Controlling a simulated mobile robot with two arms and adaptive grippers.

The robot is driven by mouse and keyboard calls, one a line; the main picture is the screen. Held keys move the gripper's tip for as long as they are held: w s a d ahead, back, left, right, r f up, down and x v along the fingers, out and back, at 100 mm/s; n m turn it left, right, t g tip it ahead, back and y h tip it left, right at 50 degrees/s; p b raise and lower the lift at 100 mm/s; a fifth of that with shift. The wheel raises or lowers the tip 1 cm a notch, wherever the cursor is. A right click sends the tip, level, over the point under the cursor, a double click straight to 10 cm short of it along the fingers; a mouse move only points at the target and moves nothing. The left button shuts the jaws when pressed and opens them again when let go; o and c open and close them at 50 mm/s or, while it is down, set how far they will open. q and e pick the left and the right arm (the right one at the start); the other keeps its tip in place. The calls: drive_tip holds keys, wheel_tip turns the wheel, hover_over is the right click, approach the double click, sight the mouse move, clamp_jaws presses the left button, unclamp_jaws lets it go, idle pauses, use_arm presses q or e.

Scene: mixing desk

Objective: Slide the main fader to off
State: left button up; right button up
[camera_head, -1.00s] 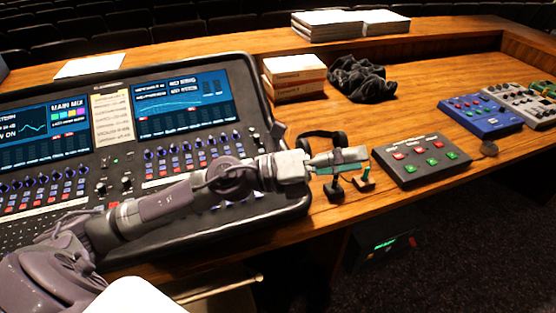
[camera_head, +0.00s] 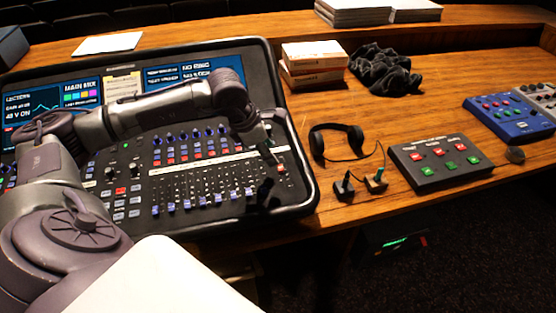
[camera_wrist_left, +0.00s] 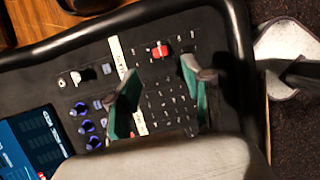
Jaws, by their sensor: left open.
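The mixing desk (camera_head: 307,190) is a black console with rows of knobs and faders. Its right end fills much of the left wrist view (camera_wrist_left: 95,52). A red cap (camera_wrist_left: 160,51), which looks like the main fader, sits beside a white label strip there. My left gripper (camera_head: 268,158) hangs over the desk's right end. In the left wrist view (camera_wrist_left: 160,78) its green-padded fingers are open and empty, with the red cap seen between and just beyond their tips. I cannot tell the height gap. My right gripper is not in view.
Headphones (camera_head: 354,138) and small black items (camera_head: 376,181) lie right of the desk. A black button box (camera_head: 438,162) and a blue box (camera_head: 508,118) stand further right. Cartons (camera_head: 315,60) and a dark cloth (camera_head: 384,70) lie behind.

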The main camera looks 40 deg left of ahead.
sight(280, 167)
use_arm(q)
drive_tip(key=p+x, duration=0.1)
drive_tip(key=x, duration=0.6)
clamp_jaws()
